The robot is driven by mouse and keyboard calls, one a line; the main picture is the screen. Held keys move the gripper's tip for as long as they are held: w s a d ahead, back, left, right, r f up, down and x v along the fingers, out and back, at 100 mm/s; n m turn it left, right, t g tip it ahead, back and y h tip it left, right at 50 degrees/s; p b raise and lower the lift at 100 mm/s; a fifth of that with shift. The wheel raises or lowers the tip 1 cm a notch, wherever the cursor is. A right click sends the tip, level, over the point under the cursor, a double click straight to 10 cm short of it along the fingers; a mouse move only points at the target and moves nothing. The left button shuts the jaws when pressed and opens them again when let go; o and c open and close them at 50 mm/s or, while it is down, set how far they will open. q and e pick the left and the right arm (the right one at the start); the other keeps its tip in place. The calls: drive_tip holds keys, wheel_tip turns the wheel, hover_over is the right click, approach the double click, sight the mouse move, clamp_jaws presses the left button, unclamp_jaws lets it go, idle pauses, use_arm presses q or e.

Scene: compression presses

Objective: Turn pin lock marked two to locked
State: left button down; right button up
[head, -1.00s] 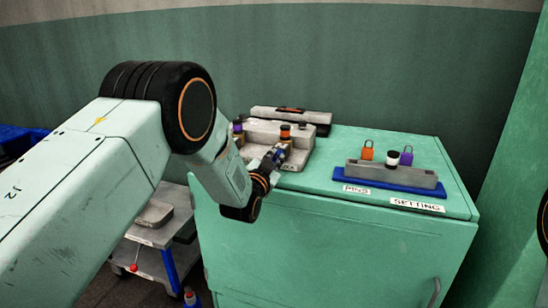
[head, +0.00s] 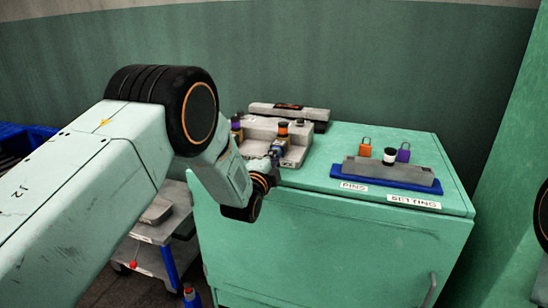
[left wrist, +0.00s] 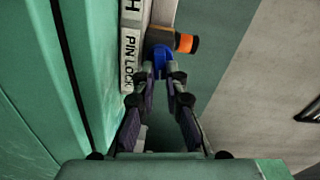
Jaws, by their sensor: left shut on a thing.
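The grey pin-lock block (head: 262,128) stands on the left part of the green cabinet top, with an orange-and-black pin (head: 283,127) and a purple-and-black pin (head: 236,124) on it. My left gripper (head: 275,152) is at the block's front right side. In the left wrist view, my left gripper (left wrist: 164,78) is shut on a blue lock lever (left wrist: 159,57). Just beyond the lever is the orange-and-black pin (left wrist: 182,42). A white label reading "PIN LOCK" (left wrist: 129,58) is left of the lever. I cannot read a number. My right gripper is out of view.
A grey block on a blue base (head: 385,182) stands at the cabinet's right, with orange and purple tags and a white-and-black pin. "PINS" and "SETTING" labels lie before it. A grey bar (head: 288,110) lies behind the pin-lock block. A grey cart (head: 165,240) is lower left.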

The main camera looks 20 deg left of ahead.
use_arm(q)
drive_tip(key=shift+m, duration=1)
drive_tip(key=c, duration=1.4)
unclamp_jaws()
drive_tip(key=shift+f, duration=0.1)
drive_tip(key=s, duration=1.2)
drive_tip(key=shift+a, duration=0.25)
